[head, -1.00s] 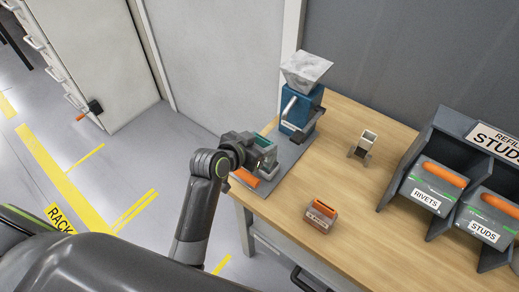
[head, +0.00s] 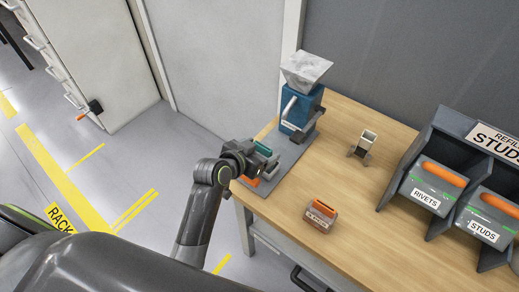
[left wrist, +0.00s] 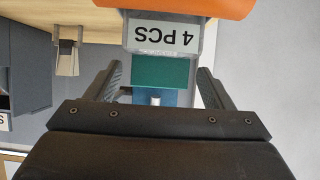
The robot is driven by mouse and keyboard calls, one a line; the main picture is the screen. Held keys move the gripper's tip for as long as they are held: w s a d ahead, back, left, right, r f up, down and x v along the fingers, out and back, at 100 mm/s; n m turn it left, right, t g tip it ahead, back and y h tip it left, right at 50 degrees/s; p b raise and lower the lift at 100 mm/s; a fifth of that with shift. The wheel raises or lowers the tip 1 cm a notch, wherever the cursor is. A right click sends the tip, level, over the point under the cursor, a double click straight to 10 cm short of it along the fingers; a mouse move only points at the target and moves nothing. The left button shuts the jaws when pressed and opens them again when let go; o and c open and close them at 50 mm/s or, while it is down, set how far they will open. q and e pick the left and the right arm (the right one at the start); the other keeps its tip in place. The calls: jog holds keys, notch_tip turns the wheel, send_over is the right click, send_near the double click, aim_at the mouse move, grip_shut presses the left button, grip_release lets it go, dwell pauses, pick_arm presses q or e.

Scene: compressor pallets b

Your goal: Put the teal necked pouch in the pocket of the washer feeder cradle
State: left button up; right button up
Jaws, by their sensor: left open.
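A teal piece (head: 263,149), likely the teal necked pouch, shows just behind my left gripper (head: 266,168) over the grey plate. In the left wrist view a teal block (left wrist: 160,72) lies beyond and between the two spread fingers, with a small pale stub below it. My left gripper is open, and I see no finger closed on the teal block. The blue machine (head: 299,108) with a pale hopper looks like the washer feeder. A grey bracket (head: 303,135) sits at its foot. I cannot make out the pocket clearly. My right gripper is out of view.
An orange piece (head: 251,182) lies partly hidden by my gripper. The left wrist view shows a "4 PCS" label (left wrist: 167,37) below an orange part. An orange-topped box (head: 320,216), a small open holder (head: 363,145) and labelled bins (head: 425,190) stand on the bench.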

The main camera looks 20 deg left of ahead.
pick_arm(q)
jog(key=shift+r, duration=0.2)
jog(key=shift+s+a+r, duration=0.1)
jog(key=shift+s+a, duration=0.05)
jog(key=shift+s, duration=0.2)
jog(key=b+v, duration=0.1)
jog(key=v, duration=1)
jog(key=shift+s, duration=0.15)
